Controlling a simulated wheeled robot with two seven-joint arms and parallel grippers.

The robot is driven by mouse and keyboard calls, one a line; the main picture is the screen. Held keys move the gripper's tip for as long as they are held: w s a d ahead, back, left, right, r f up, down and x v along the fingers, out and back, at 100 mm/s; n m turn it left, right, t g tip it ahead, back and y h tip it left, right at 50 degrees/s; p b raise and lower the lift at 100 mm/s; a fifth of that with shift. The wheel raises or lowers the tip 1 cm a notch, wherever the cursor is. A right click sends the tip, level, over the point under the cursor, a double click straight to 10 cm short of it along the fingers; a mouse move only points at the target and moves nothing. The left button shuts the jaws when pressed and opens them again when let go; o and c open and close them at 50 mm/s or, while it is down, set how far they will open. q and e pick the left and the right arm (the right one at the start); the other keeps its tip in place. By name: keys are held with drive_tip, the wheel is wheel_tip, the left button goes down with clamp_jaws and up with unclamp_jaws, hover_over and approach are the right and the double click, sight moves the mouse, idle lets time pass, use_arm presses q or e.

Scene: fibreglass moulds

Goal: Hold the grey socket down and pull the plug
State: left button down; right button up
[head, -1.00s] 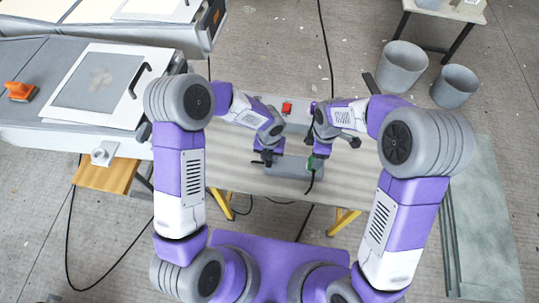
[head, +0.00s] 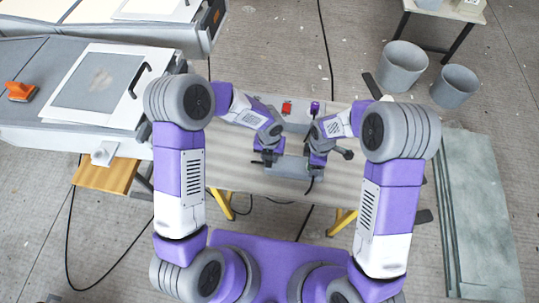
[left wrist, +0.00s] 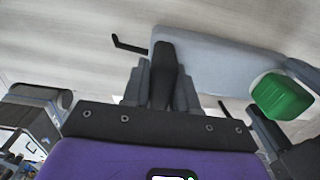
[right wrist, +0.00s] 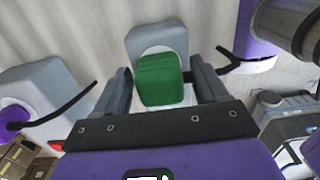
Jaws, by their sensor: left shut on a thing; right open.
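The grey socket (head: 288,167) lies on the bench and also shows as a long grey block in the left wrist view (left wrist: 225,62). My left gripper (head: 268,157) is shut on a dark upright part (left wrist: 166,65) at the socket's end. The green plug (right wrist: 160,80) sits at the socket's other end and also shows in the left wrist view (left wrist: 281,96). My right gripper (right wrist: 163,85) is open, with its fingers on either side of the plug. In the head view my right gripper (head: 318,162) covers the plug.
A red button (head: 287,108) and a purple-topped item (head: 315,107) stand at the bench's back. Two grey buckets (head: 402,66) are on the floor at right. A bench at left holds a flat mould panel (head: 97,81) and an orange tool (head: 20,91).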

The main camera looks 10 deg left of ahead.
idle(0.8)
drive_tip(key=c, duration=1.3)
drive_tip(key=shift+r, duration=3.05)
drive_tip(key=shift+r, duration=2.5)
use_arm(q)
drive_tip(key=c, duration=0.8)
unclamp_jaws()
